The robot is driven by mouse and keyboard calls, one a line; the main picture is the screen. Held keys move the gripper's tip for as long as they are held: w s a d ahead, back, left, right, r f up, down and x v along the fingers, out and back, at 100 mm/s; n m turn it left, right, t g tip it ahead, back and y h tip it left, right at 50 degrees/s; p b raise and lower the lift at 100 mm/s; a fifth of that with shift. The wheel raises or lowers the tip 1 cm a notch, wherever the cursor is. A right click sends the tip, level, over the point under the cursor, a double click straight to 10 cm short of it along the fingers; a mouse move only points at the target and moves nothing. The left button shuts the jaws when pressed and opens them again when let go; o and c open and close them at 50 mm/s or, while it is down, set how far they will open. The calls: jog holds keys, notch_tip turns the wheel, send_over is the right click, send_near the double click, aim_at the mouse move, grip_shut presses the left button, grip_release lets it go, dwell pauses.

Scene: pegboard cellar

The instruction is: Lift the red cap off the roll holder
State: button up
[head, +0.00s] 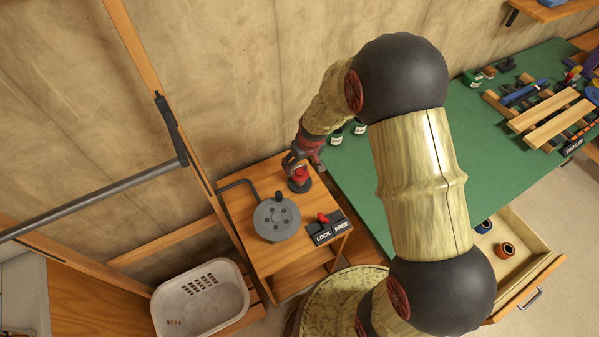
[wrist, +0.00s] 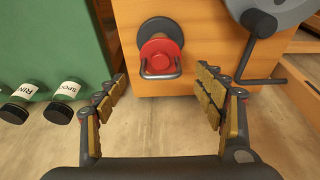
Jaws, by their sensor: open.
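The roll holder (wrist: 160,26) is a dark round post standing on a small wooden table. The red cap (wrist: 159,53) sits on it, with a metal loop handle (wrist: 161,75) across its top. In the head view the red cap (head: 300,173) shows near the back right corner of the table, with the dark holder base (head: 299,186) under it. My gripper (wrist: 163,77) is open and empty. In the wrist view its fingers lie to the left and right of the cap and handle, apart from both. In the head view my gripper (head: 290,161) is at the cap, partly hidden by my wrist.
The small wooden table (head: 265,177) also bears a grey disc with a crank (head: 277,220) and a LOCK/FREE lever block (head: 328,227). A green bench (head: 480,130) with jars stands right. An open drawer (head: 522,262) juts out. A white basket (head: 200,298) lies front left.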

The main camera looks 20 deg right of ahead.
aim_at(300, 171)
jog(key=x, duration=0.4)
jog(key=shift+s+f+b, duration=0.2)
jog(key=shift+f+b, duration=0.1)
jog(key=shift+f, duration=0.1)
jog(key=shift+c, duration=0.8)
jog(key=c, duration=0.8)
jog(key=shift+r, duration=0.15)
